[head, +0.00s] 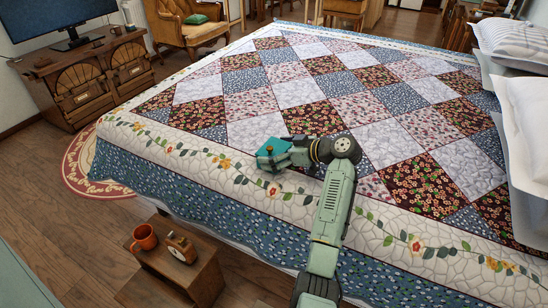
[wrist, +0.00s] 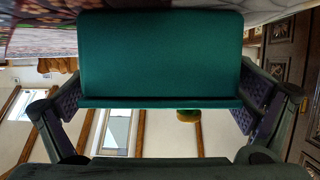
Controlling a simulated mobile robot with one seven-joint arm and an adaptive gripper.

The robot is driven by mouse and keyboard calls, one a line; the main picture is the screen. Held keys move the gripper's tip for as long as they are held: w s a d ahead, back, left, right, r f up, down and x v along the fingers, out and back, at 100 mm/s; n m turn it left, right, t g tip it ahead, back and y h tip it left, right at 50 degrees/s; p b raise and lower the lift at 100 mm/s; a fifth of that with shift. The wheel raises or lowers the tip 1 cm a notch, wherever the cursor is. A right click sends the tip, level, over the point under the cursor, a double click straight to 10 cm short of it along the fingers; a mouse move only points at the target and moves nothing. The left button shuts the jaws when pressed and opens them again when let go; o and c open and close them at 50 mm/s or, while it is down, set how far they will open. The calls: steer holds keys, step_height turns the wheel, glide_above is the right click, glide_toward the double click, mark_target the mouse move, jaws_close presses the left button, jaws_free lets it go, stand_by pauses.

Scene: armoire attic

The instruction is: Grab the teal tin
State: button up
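The teal tin (head: 271,146) is at the end of my arm, over the near part of the quilted bed in the head view. In the wrist view the tin (wrist: 160,55) is large and close, a flat teal face with a narrow rim along its lower edge. My gripper (wrist: 162,90) has one finger at each side of the tin, so the tin lies between them. The pads reach the tin's side edges, but I cannot tell whether they press on it. The fingertips are partly hidden by the tin.
The bed (head: 380,138) with its patchwork quilt fills the middle. White pillows (head: 515,50) lie at right. A small wooden stand (head: 190,278) in front holds an orange mug (head: 144,237) and a clock (head: 181,247). A desk (head: 90,80) with a monitor and an armchair (head: 188,25) stand at back left.

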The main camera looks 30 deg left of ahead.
steer(key=c, duration=1.2)
steer(key=shift+o, duration=0.2)
steer(key=shift+r, duration=0.1)
